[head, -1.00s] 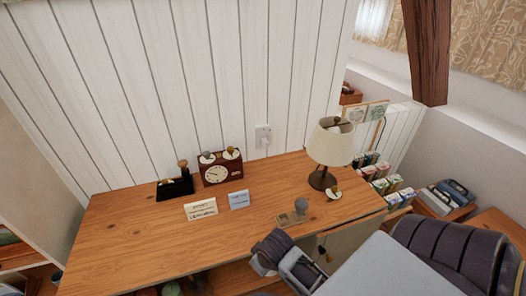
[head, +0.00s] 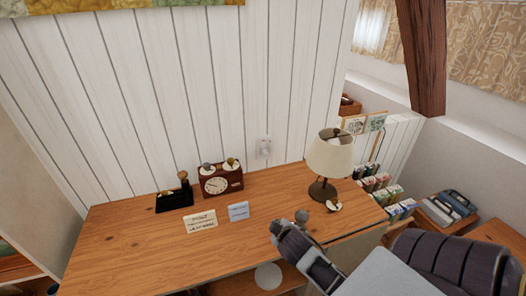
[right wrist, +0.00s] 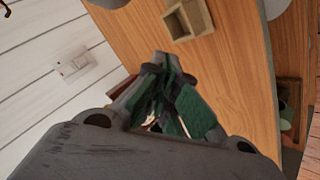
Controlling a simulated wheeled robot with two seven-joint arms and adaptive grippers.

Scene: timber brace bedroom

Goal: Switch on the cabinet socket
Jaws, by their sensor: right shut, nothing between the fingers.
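The socket (head: 264,147) is a small white plate on the white plank wall, above the back edge of the wooden cabinet top (head: 130,235). In the right wrist view the socket (right wrist: 75,67) is at the left, with a raised part on its plate; its switch position is too small to tell. My right gripper (head: 282,226) is over the front part of the cabinet top, well apart from the socket. In the right wrist view its green-padded fingers (right wrist: 162,88) are shut and empty. My left gripper is not in view.
A table lamp (head: 330,155) stands right of the socket. A brown clock (head: 220,181), a black holder (head: 173,200) and two cards (head: 201,221) stand to the left. A small wooden box (right wrist: 188,20) is near the fingers.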

